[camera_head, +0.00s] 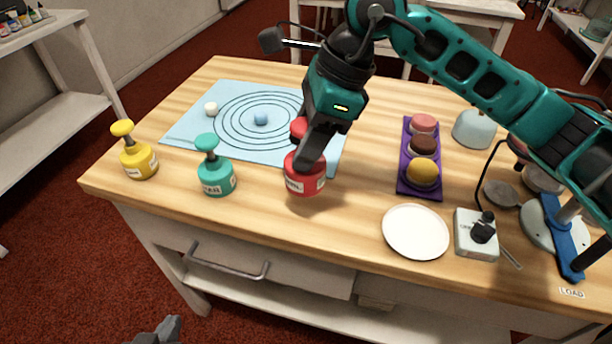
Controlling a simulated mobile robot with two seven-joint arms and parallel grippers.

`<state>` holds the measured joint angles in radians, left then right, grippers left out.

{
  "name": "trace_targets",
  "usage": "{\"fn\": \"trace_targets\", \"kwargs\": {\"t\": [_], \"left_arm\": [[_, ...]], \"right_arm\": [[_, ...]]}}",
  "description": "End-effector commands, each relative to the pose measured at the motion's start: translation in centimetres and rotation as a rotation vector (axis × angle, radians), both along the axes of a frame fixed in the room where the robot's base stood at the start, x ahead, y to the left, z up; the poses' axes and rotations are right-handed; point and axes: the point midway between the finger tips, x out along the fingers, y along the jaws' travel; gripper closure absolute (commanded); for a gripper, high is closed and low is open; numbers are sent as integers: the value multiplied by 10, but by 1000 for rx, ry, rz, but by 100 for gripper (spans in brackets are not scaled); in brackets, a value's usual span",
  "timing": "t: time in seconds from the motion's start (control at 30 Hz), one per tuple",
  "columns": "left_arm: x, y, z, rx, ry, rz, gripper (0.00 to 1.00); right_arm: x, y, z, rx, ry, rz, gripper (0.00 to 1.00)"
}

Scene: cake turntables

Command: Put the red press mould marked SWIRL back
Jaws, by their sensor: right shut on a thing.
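The red press mould (304,183) has a white label whose word is too small to read. It is upright at the front of the wooden table, at or just above the top; I cannot tell if it touches. My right gripper (307,146) reaches down from above and is shut on its knob, partly hiding it. A teal press mould (216,178) and a yellow press mould (138,160) stand to its left in a rough row. A grey tip of my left gripper (158,333) shows at the bottom edge; its fingers are mostly out of frame.
A light blue mat (185,124) with rings, a white ball and a blue ball lies behind the moulds. A purple tray (408,184) with three round cakes, a white plate (414,230) and a control box (477,236) are to the right.

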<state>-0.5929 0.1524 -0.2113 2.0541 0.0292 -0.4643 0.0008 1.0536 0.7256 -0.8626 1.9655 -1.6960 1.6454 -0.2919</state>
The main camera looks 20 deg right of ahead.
Motion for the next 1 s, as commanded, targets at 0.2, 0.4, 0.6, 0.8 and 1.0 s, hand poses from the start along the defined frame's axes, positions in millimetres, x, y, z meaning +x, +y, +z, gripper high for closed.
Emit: {"fn": "trace_targets", "kwargs": {"t": [0.2,0.4,0.6,0.8,1.0], "left_arm": [[3,-1,4,-4,-9,-2,100],[3,-2,0,-5,-8,-3,100],[3,-2,-2,-6,-7,-3,100],[1,-3,-3,-7,-3,-3,100],[0,-3,-8,-7,3,-4,100]], "right_arm": [[0,0,-24,1,-1,0,88],[0,0,-46,-1,2,-1,88],[0,0,-67,1,-1,-1,88],[0,0,-66,1,-2,-1,88],[0,0,-69,0,-1,-1,46]]}}
